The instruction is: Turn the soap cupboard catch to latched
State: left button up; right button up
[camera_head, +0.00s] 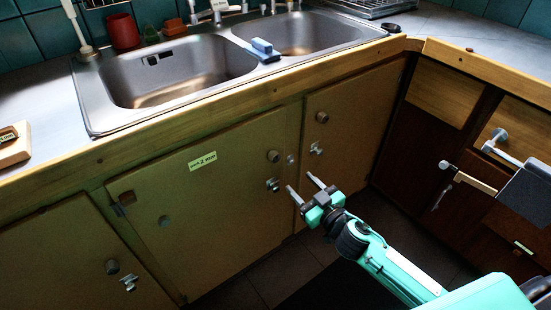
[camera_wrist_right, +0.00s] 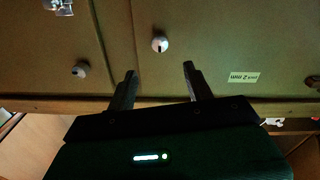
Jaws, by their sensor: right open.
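The cupboard door (camera_head: 225,210) with a yellow label (camera_head: 202,160) is below the sink; the label is too small to read surely. A round knob (camera_head: 273,156) is near its right edge. A small metal catch (camera_head: 273,184) is below the knob; I cannot tell its turn position. My right gripper (camera_head: 303,184) is open and empty, its fingertips right of the catch and apart from it in the head view. In the right wrist view, which is upside down, the open fingers (camera_wrist_right: 159,72) point toward the doors, with the knob (camera_wrist_right: 160,44) beyond them. My left gripper is out of view.
The right-hand door has its own knob (camera_head: 322,117) and catch (camera_head: 317,150). The left door has a knob (camera_head: 112,267) and catch (camera_head: 129,284). Drawers with protruding handles (camera_head: 495,138) stand at the right. The wooden counter edge (camera_head: 200,117) juts above the doors.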

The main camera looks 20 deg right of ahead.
aim_at(276, 159)
jog(key=x, duration=1.2)
jog(key=shift+w, duration=0.15)
jog(key=shift+c, duration=0.2)
jog(key=c, duration=0.9)
